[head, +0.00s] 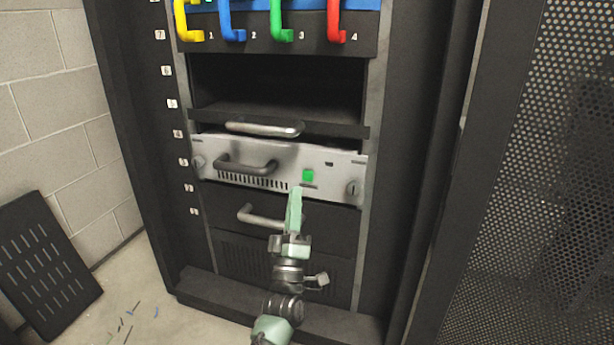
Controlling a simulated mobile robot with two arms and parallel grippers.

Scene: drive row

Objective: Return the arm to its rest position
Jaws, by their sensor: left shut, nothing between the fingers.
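My left arm reaches up from the bottom middle of the head view. My left gripper (295,203) has pale green fingers that are shut with nothing between them. I cannot tell whether the tips touch the unit. The gripper partly covers the dark drawer below, just right of that drawer's grey handle (258,216). My right gripper is not in view.
The silver unit has a dark handle (245,166). Above it are a shelf handle (264,128) and an empty dark bay (280,90). Colored handles numbered 1 to 4 line the top. A perforated door (555,190) stands at right; a slotted panel (42,265) leans at left.

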